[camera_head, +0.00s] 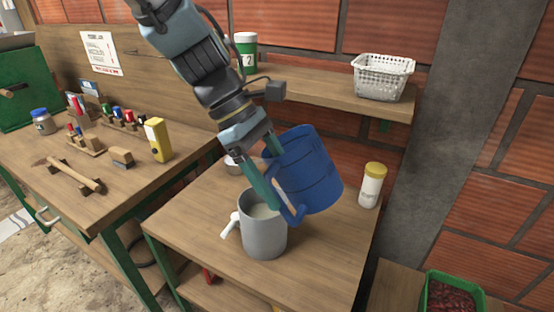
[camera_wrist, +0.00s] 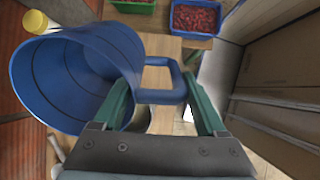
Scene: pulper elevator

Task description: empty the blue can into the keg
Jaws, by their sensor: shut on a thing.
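The blue can (camera_head: 312,172) is held tilted in the air, just above and to the right of the keg. My gripper (camera_head: 284,200) is shut on the can's handle (camera_wrist: 160,76). In the wrist view the can (camera_wrist: 118,52) shows an open mouth with a bare blue inside; no contents show in the visible part. The grey keg (camera_head: 264,232) stands upright on the wooden table, with a white tap on its left side. Pale stuff shows inside its open top. The can's lower edge and handle partly overlap the keg's rim; I see no stream between them.
A white jar with a yellow lid (camera_head: 371,186) stands right of the can. A small metal vessel (camera_head: 232,163) sits behind my gripper. A shelf with a white basket (camera_head: 383,78) is behind. The table's front right is clear.

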